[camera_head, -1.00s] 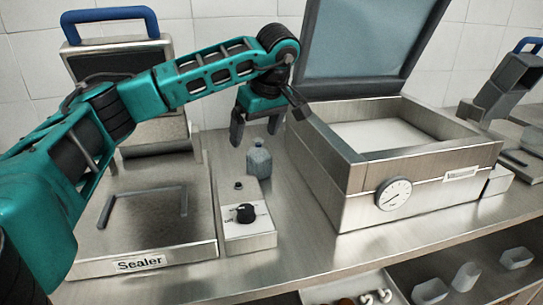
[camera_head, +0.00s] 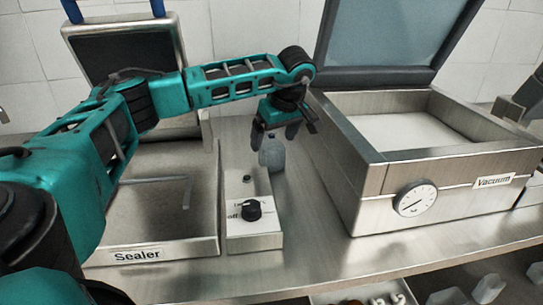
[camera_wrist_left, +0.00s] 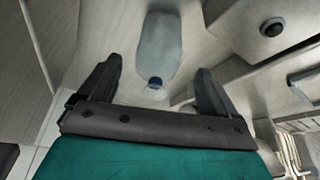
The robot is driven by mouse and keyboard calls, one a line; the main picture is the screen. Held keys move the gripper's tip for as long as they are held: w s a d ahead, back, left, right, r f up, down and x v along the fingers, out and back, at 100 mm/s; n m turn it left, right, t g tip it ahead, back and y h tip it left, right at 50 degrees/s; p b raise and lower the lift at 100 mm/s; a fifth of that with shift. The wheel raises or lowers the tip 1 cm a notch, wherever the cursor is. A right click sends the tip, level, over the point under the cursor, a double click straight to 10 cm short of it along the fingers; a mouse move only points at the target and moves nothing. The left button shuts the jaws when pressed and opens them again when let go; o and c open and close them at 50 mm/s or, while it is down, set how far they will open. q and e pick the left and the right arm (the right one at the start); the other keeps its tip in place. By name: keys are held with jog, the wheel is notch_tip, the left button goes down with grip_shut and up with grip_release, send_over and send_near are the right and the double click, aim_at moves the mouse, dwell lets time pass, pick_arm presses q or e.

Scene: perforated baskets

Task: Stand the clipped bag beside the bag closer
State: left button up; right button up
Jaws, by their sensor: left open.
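The clipped bag, a translucent blue-grey, bottle-like shape (camera_head: 272,154), stands on the metal counter behind the small control box. In the left wrist view it shows as a pale body (camera_wrist_left: 158,48) with a blue band and a whitish end toward my palm. My left gripper (camera_head: 274,142) is open, over the bag's upper part. In the left wrist view the bag lies between the open fingers (camera_wrist_left: 158,68), with gaps on both sides. No object is clearly marked as the bag closer; a grey device (camera_head: 516,108) is partly cut off at the right edge. My right gripper is not in view.
The Sealer (camera_head: 150,235) and a control box with a black knob (camera_head: 253,233) stand to the left. The Vacuum machine (camera_head: 365,210), lid raised, stands close on the right. A narrow strip of counter (camera_head: 305,230) is free between them. Containers sit on a lower shelf.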

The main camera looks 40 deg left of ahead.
aim_at(273, 139)
pick_arm(q)
jog(key=x, duration=0.4)
jog(key=shift+w+a+f, duration=0.1)
jog(key=shift+w, duration=0.1)
jog(key=shift+c, duration=0.3)
jog(key=c, duration=1.1)
